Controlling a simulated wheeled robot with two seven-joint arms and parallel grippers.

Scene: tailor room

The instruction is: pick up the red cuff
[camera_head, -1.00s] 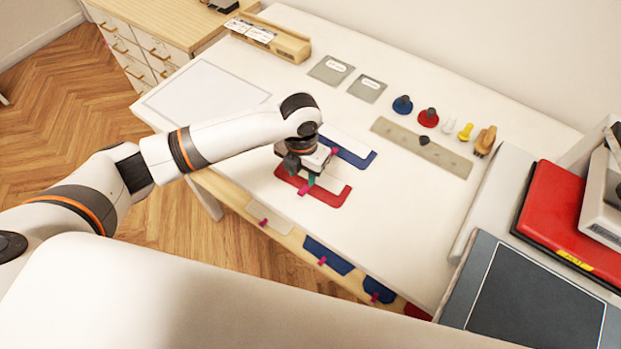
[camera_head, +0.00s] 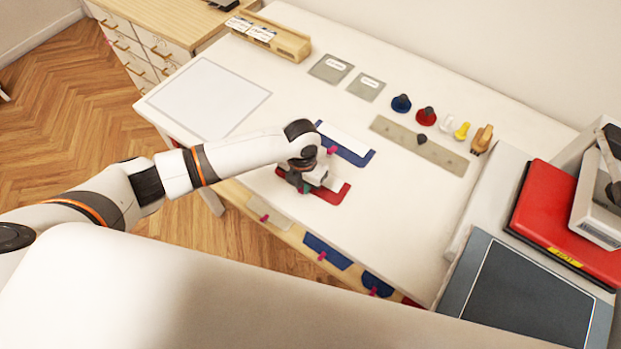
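The red cuff (camera_head: 334,195) lies flat on the white table, near its front edge. It is a red piece with a white inner area, and its left and middle parts are largely hidden by my gripper. My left gripper (camera_head: 304,188) points down right over the cuff, with a teal fingertip at or just above it. I cannot tell whether the fingers are open or shut, or whether they touch the cuff. My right gripper is not in view.
A blue cuff (camera_head: 352,155) lies just behind. A beige strip (camera_head: 440,152), blue knob (camera_head: 401,103) and red knob (camera_head: 426,115) are farther back. A red case (camera_head: 560,215) and dark panel (camera_head: 530,300) stand at right. The table (camera_head: 400,210) right of the cuff is clear.

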